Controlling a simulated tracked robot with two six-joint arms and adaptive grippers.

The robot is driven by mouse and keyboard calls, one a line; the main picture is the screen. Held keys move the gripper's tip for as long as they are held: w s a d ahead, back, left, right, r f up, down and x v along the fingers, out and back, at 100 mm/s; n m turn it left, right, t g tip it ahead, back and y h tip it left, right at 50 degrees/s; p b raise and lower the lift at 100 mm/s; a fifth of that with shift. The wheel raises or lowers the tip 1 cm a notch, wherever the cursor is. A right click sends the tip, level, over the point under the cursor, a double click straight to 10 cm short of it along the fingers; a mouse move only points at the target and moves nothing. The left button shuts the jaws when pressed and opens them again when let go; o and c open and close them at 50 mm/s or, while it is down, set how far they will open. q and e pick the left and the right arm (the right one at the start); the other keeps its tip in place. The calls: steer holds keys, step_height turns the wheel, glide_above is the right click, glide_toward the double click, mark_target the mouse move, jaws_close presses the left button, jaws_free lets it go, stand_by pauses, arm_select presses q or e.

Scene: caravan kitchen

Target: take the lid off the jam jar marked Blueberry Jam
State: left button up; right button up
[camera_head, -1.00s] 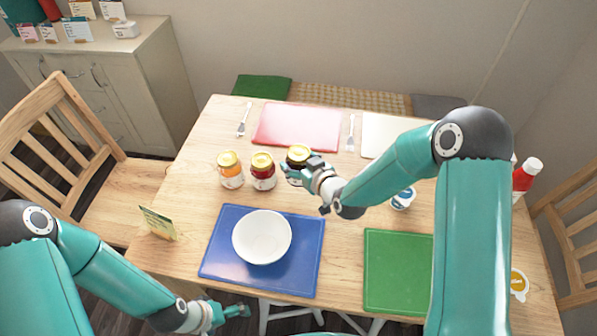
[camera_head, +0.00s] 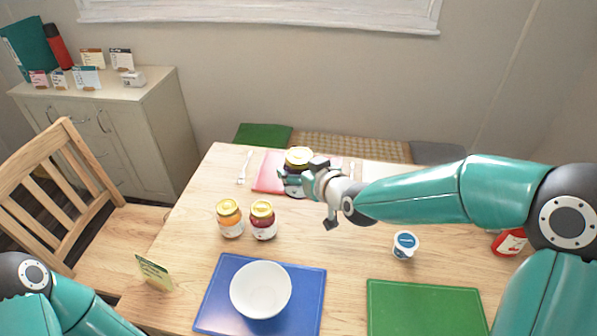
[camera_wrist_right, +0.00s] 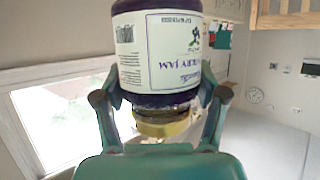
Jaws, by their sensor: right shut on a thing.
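The Blueberry Jam jar (camera_head: 296,185) has a dark body and a yellow lid (camera_head: 299,156). My right gripper (camera_head: 297,177) is shut on it from the right and holds it raised, in front of the pink mat in the head view. The right wrist view shows the jar (camera_wrist_right: 160,50) between my fingers, its label reading partly "...BERRY JAM" upside down, and the lid (camera_wrist_right: 163,124) on the jar close to my palm. My left arm shows at the bottom left of the head view; its gripper is out of frame.
An orange jar (camera_head: 230,220) and a red jar (camera_head: 263,222) stand on the table, both with yellow lids. A white bowl (camera_head: 261,290) sits on a blue mat (camera_head: 218,300). A small white tub (camera_head: 404,246) and a green mat (camera_head: 425,308) are to the right. The left front of the table holds a card (camera_head: 154,272).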

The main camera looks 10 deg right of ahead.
steer(key=o, duration=1)
steer(key=shift+r, duration=0.15)
steer(key=c, duration=1.1)
steer(key=shift+d, duration=0.1)
